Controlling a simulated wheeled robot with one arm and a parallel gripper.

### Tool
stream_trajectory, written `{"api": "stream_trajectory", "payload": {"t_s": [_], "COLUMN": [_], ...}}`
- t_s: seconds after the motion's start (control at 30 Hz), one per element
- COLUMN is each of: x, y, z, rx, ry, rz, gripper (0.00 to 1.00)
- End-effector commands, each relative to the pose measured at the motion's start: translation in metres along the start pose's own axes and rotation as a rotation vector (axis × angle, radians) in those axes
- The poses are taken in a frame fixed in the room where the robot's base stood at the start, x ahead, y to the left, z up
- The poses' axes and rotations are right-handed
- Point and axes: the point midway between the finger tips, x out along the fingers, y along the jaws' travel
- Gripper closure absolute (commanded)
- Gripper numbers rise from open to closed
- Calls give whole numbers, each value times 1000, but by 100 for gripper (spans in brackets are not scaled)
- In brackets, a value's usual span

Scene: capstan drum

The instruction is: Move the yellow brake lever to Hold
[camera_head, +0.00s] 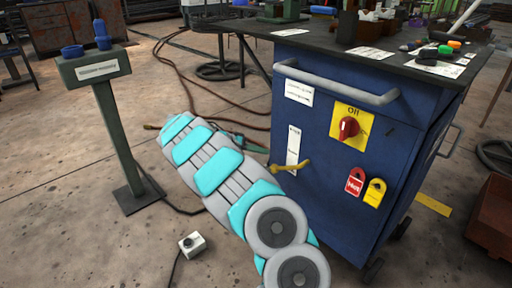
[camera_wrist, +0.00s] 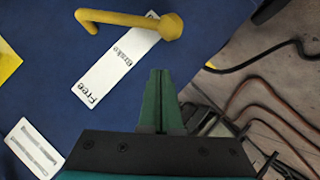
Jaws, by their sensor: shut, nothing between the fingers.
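The yellow brake lever (camera_head: 290,166) is on the blue cabinet's front, at the lower end of an upright white label (camera_head: 293,145). In the wrist view the lever (camera_wrist: 125,20) is a bent bar with a round knob crossing the label (camera_wrist: 112,68). "Free" and "Brake" are readable there; I cannot read "Hold". My gripper (camera_wrist: 160,73) is shut and empty, its green fingers pointing toward the knob with a visible gap in the picture. In the head view my gripper (camera_head: 256,146) is left of the label, partly hidden behind my arm.
The blue cabinet (camera_head: 330,205) also carries a grey handle bar (camera_head: 340,84), a red rotary switch (camera_head: 348,127) on a yellow plate, and red (camera_head: 355,181) and yellow (camera_head: 375,192) tags. A green pedestal (camera_head: 115,140) stands left. Hoses (camera_wrist: 265,100) lie on the floor.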

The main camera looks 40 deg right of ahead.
Motion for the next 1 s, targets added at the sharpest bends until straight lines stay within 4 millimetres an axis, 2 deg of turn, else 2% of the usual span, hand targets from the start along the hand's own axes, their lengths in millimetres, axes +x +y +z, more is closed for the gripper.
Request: {"api": "stream_trajectory", "payload": {"t_s": [0.03,0.1,0.3,0.6,1.0], "x": [6,11,21,28,29], "y": [-6,-7,-13,-16,-16], "z": [10,17,31,40,42], "rx": [-33,-77,-178,-256,-269], "ry": [-1,-1,-2,0,-1], "rz": [20,53,124,180,191], "gripper": [100,100,100,100,100]}}
